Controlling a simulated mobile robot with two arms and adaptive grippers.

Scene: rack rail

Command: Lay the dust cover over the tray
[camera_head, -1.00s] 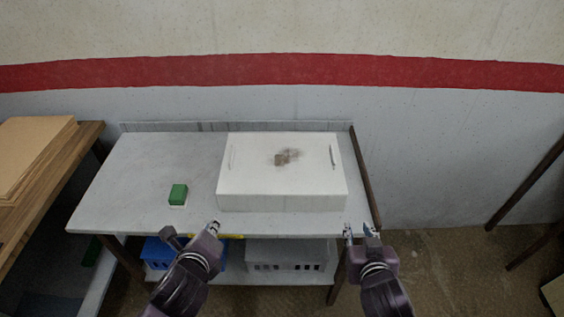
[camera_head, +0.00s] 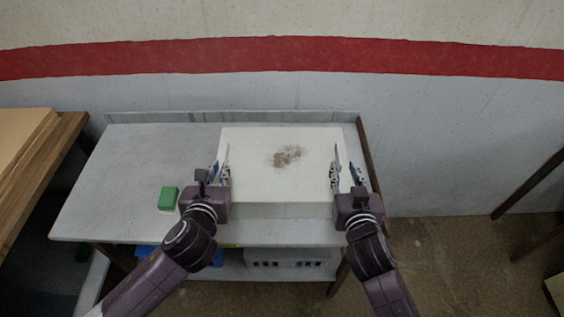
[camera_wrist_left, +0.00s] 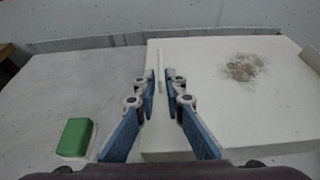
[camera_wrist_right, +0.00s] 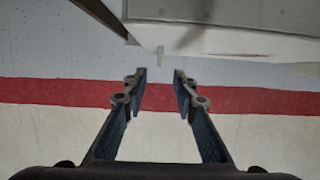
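A white box-shaped piece (camera_head: 250,142) with a brown-grey stain on its flat top stands on the bench. I cannot tell whether it is the dust cover, the tray or one over the other. A thin upright tab rises near its left edge, another near its right edge. My left gripper (camera_head: 219,173) is open at the left edge; in the left wrist view the left tab (camera_wrist_left: 160,62) shows between and beyond its fingers. My right gripper (camera_head: 347,173) is open at the right edge; in the right wrist view the right tab (camera_wrist_right: 161,51) lies ahead, between the finger lines.
A green block (camera_head: 168,199) sits on the bench (camera_head: 115,175) left of my left gripper. The bench has a low back lip and free room on its left. A grey crate (camera_head: 290,262) and a blue crate stand on the lower shelf. A wooden table (camera_head: 50,165) stands at left.

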